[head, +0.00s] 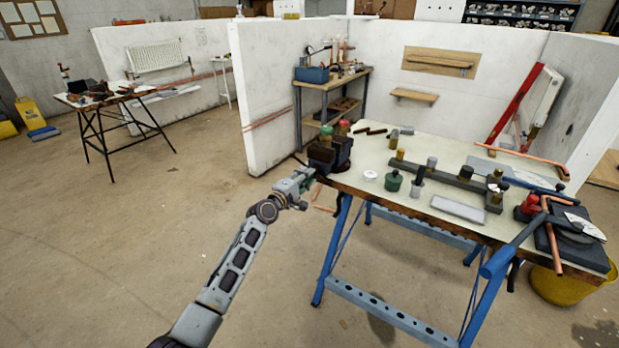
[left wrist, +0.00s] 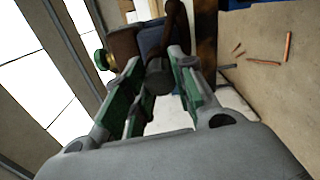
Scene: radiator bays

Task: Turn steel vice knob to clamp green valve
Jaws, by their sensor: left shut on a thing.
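The dark vice (head: 341,152) sits at the near left corner of the workbench. A green-topped valve (head: 326,131) stands at the vice, beside a red-topped one (head: 344,127); I cannot tell how tightly the jaws hold it. In the left wrist view a green cap with brass (left wrist: 103,60) shows left of the fingers. My left gripper (head: 308,178) is at the vice's near side, its green-padded fingers (left wrist: 157,90) shut around the grey steel vice knob (left wrist: 158,78). The knob is mostly hidden in the head view. My right gripper is not in view.
The pale bench top (head: 350,182) holds several valves and a dark rail (head: 445,174). A pipe bender (head: 575,240) and copper pipes are at its right end. Blue trestle legs (head: 336,250) stand below the vice.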

